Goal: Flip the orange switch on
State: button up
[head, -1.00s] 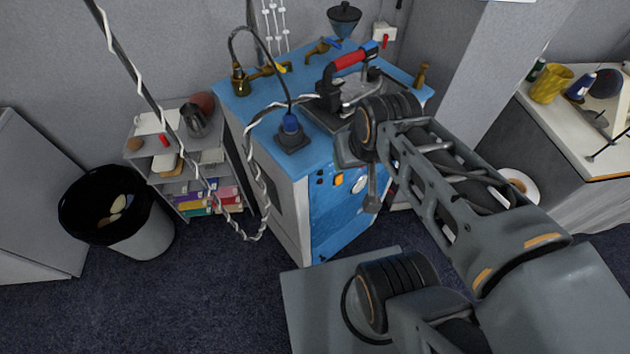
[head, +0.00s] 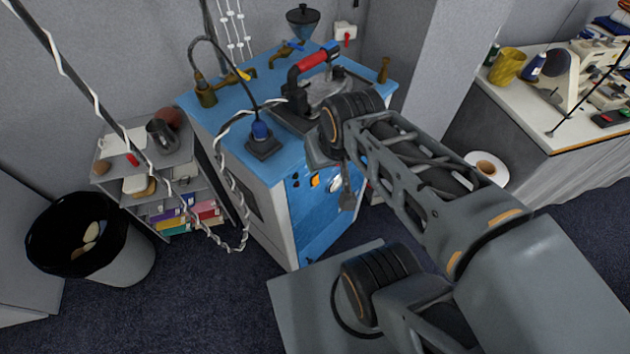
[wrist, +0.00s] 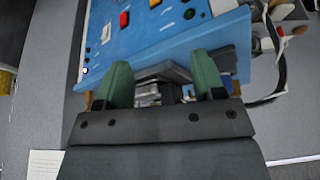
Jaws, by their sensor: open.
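The orange switch (head: 315,181) is a small square on the blue front panel (head: 318,222) of the cabinet, left of a round white dial. In the wrist view an orange part (wrist: 155,3) shows at the top edge, cut off by the frame; a red block (wrist: 124,19) sits to its lower left. I cannot tell for sure which is the switch. My gripper (wrist: 163,80) is open and empty, its two green fingers apart near the blue panel's edge. In the head view the arm hides most of my gripper. The switch's on or off position is too small to tell.
The blue cabinet top holds a red-handled machine (head: 312,62), brass taps (head: 206,92) and a blue plug (head: 261,132). A shelf (head: 160,185) and black-lined bin (head: 78,235) stand left. A white table (head: 540,125) stands right. Dark carpet lies in front.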

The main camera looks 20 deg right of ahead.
aim_at(315, 180)
jog(key=z, duration=1.4)
jog(key=k, duration=0.9)
jog(key=u, duration=1.1)
jog(key=i, duration=0.5)
jog(key=z, duration=0.1)
